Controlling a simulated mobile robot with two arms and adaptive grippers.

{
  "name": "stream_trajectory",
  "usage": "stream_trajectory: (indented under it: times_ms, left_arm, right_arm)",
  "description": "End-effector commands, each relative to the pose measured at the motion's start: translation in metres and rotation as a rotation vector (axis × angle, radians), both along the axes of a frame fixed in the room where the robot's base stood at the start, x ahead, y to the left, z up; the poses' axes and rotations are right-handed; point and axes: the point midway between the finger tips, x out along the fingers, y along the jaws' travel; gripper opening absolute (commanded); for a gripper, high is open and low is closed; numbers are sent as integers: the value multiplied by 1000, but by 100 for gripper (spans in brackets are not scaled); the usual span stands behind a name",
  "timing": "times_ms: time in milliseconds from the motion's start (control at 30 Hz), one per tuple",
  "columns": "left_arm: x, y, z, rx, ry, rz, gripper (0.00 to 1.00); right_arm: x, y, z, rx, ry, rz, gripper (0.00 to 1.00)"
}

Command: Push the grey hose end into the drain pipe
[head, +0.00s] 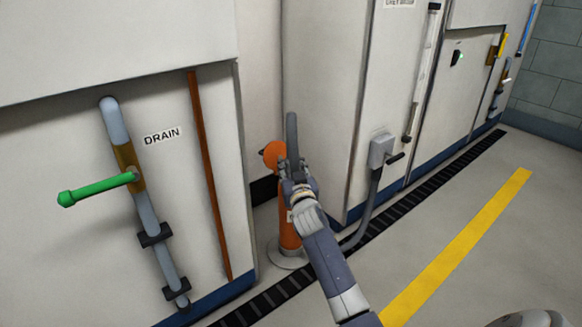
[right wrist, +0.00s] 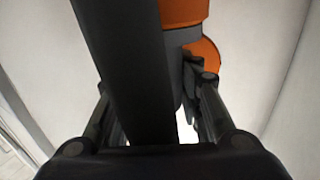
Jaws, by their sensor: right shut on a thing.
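My right gripper (head: 292,170) is shut on a dark grey hose end (head: 292,132) that points upward in front of an orange post. In the right wrist view the hose (right wrist: 130,70) runs between the two fingers of the gripper (right wrist: 160,110). I cannot tell whether the hose touches the post behind it. The grey drain pipe (head: 147,218) is on the left cabinet wall beside the DRAIN label (head: 162,136), well left of the gripper. It has a brass section (head: 126,160) and a green handle (head: 95,189) sticking out to the left. My left gripper is not in view.
The orange post (head: 289,235) stands on a round base; its orange head also shows in the right wrist view (right wrist: 205,55). A brown strip (head: 208,180) lies between it and the drain pipe. A grey wall box (head: 382,150) has a hose (head: 366,215) running down toward the floor grate (head: 425,192).

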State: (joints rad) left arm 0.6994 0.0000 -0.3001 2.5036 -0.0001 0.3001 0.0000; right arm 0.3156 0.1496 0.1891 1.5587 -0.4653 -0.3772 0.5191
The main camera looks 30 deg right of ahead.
Motion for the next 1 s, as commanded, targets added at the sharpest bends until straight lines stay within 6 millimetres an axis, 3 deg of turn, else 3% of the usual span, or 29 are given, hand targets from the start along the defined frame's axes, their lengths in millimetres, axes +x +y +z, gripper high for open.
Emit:
stream_trajectory:
  times_ms: [333,367,433,467,800,1000]
  left_arm:
    - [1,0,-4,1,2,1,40]
    - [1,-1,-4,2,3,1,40]
    - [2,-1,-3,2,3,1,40]
    - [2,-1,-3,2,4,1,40]
    - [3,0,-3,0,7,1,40]
    - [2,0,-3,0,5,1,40]
  right_arm:
    - [0,0,-4,-1,-3,1,0]
    - [0,0,-4,-1,-3,1,37]
    - [0,0,-4,-1,-3,0,53]
    - [0,0,-4,-1,-2,0,56]
    - [0,0,-5,1,2,-1,56]
    - [0,0,22,-3,-4,0,56]
